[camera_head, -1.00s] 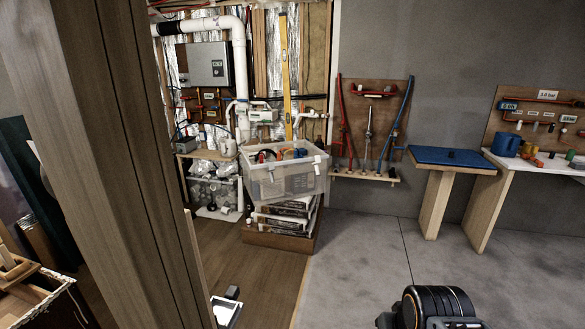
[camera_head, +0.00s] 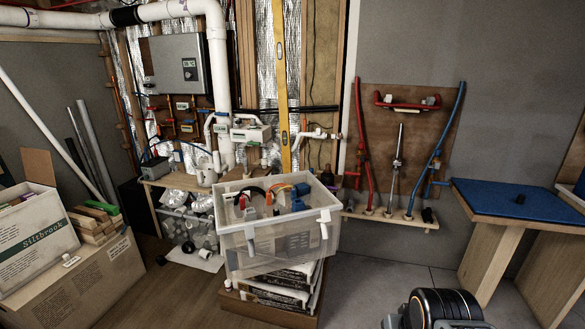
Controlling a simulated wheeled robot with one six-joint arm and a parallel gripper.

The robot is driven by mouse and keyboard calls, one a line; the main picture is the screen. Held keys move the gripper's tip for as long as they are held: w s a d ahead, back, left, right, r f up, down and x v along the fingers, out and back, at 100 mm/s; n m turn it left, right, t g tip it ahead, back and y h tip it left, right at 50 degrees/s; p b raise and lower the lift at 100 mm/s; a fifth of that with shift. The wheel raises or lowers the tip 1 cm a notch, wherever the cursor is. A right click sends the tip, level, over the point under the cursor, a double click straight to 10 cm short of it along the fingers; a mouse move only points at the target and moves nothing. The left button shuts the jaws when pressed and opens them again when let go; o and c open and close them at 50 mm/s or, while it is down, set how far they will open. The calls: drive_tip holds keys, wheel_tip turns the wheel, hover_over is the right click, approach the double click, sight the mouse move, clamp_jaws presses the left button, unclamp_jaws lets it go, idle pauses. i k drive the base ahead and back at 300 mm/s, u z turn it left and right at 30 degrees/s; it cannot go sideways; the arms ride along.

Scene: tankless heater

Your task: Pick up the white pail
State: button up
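A small white vessel that looks like the white pail (camera_head: 206,177) stands on a low wooden bench (camera_head: 159,182) under the grey wall box, left of the clear bin. It is small in view, and its handle cannot be made out clearly. Part of my own arm shows as a dark rounded shape at the bottom right, far from the vessel. My gripper's fingers are not in view.
A clear bin of tools (camera_head: 277,243) sits on stacked packs just right of the bench. Cardboard boxes (camera_head: 88,281) stand at the left. A blue-topped table (camera_head: 520,200) is at the right.

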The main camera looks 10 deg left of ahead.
sight(207, 176)
drive_tip(key=i, duration=0.6)
drive_tip(key=u, duration=2.2)
drive_tip(key=i, duration=2.15)
drive_tip(key=z, duration=1.5)
drive_tip(key=k, duration=0.55)
drive_tip(key=u, duration=0.6)
drive_tip(key=i, duration=1.65)
drive_tip(key=u, duration=0.25)
